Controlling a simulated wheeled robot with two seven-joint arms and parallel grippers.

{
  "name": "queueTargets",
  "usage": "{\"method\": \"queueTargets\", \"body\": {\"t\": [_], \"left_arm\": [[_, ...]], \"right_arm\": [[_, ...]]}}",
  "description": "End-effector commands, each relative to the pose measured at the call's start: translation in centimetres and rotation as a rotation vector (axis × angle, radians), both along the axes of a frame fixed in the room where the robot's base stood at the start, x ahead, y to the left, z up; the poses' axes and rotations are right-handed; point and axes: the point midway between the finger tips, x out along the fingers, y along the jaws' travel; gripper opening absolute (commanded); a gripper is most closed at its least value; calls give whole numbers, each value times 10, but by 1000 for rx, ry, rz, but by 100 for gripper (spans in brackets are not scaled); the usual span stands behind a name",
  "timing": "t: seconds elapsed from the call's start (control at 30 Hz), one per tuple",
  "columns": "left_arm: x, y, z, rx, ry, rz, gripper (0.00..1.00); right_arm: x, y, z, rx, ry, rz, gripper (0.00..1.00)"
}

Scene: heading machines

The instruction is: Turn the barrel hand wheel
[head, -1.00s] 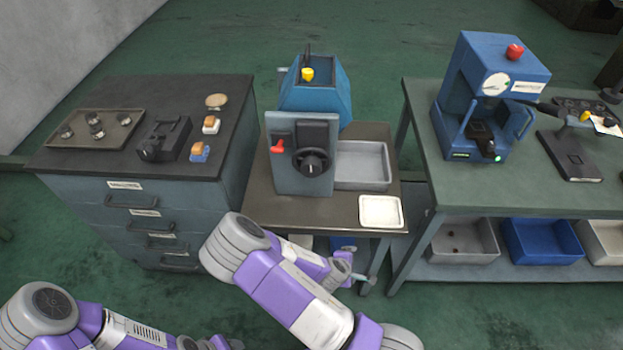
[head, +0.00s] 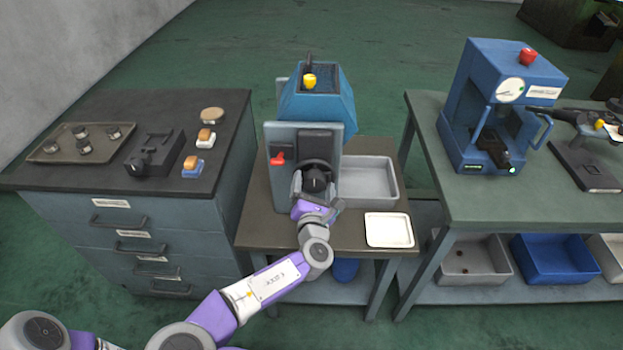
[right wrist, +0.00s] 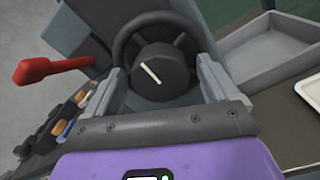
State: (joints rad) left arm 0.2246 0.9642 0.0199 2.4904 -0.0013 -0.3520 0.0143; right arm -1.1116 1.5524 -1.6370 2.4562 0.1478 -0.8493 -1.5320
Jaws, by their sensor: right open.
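The black hand wheel (head: 317,167) is on the front panel of the blue-grey machine (head: 290,165) on the middle table. In the right wrist view its dark rim (right wrist: 128,37) shows behind a round black hub (right wrist: 160,72) with a white line slanting down to the right. My right gripper (head: 316,188) is in front of the wheel and partly hides it in the head view. In the right wrist view its open fingers (right wrist: 160,82) stand on either side of the hub, with space between them and it. My left gripper is outside the views.
A red lever (head: 277,159) sticks out left of the wheel; it also shows in the right wrist view (right wrist: 48,68). A grey bin (head: 370,182) and a white tray (head: 388,230) lie to the right. A drawer cabinet (head: 110,225) stands left, a green workbench (head: 520,203) right.

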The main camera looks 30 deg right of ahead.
Motion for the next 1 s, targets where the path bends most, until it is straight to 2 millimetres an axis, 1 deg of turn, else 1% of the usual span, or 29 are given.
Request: {"method": "queueTargets", "body": {"t": [0.13, 0.43, 0.47, 0.8, 1.0], "left_arm": [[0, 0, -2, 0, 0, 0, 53], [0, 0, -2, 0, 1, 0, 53], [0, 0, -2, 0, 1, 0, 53], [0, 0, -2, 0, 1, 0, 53], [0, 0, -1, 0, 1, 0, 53]], "right_arm": [[5, -6, 0, 0, 0, 0, 88], [6, -7, 0, 0, 0, 1, 88], [6, -7, 0, 0, 0, 1, 85], [6, -7, 0, 0, 1, 0, 33], [6, -7, 0, 12, -6, 0, 33]]}}
